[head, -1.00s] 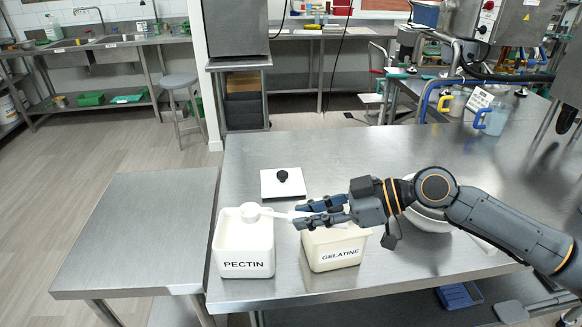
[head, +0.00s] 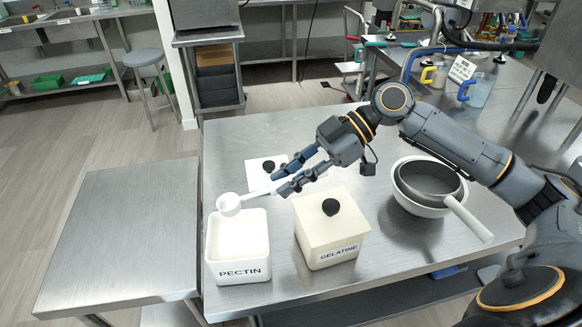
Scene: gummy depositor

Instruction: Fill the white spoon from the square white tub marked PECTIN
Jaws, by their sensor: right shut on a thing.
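The square white tub marked PECTIN (head: 238,271) stands open near the front left of the steel table, with pale contents up to near its rim. My right gripper (head: 273,189) is shut on the handle of the white spoon (head: 229,204). The spoon's bowl is over the tub's back left rim, seemingly above it. Whether the bowl holds anything is hard to tell. My left gripper is not in view.
The lidded GELATINE tub (head: 330,232) stands right of the PECTIN tub. A white lid with black knob (head: 268,167) lies behind. A lower steel table (head: 125,230) adjoins on the left.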

